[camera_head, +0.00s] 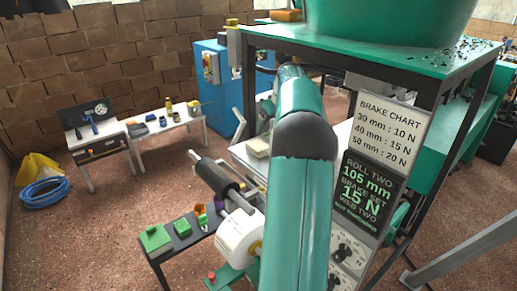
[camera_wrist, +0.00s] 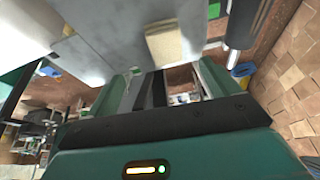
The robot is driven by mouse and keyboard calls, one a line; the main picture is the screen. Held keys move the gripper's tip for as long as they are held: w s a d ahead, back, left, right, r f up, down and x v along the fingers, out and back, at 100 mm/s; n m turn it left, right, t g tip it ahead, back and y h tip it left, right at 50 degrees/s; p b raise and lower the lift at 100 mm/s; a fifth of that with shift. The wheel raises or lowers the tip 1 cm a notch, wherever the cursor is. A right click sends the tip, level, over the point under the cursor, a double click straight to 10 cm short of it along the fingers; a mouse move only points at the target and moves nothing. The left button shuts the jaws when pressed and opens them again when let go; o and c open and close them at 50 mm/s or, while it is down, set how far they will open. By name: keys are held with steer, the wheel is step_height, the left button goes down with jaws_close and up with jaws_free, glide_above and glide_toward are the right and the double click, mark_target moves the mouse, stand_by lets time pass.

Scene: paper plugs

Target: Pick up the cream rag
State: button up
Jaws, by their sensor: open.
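The cream rag (camera_head: 257,147) lies folded on a pale machine top left of my teal arm in the head view. In the wrist view the cream rag (camera_wrist: 166,42) lies on a grey surface, beyond the fingertips and apart from them. My gripper (camera_wrist: 165,82) is open, with nothing visible between its fingers. In the head view the gripper cannot be made out clearly behind my arm.
A dark roller (camera_head: 216,180) and a white roll (camera_head: 240,232) stand left of my arm. A brake chart sign (camera_head: 391,120) hangs on the right. A green-topped frame (camera_head: 380,62) rises above. A small bench (camera_head: 165,127) stands farther back.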

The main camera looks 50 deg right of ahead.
glide_above(261, 146)
steer(key=s, duration=0.3)
steer(key=f, duration=0.7)
steer(key=shift+w+a, duration=0.1)
steer(key=shift+w, duration=0.1)
steer(key=x, duration=0.2)
steer(key=a+x, duration=0.1)
steer(key=x, duration=0.1)
steer(key=shift+w, duration=0.15)
steer(key=shift+w+d+f, duration=0.2)
steer(key=shift+f, duration=0.35)
steer(key=c, duration=1.1)
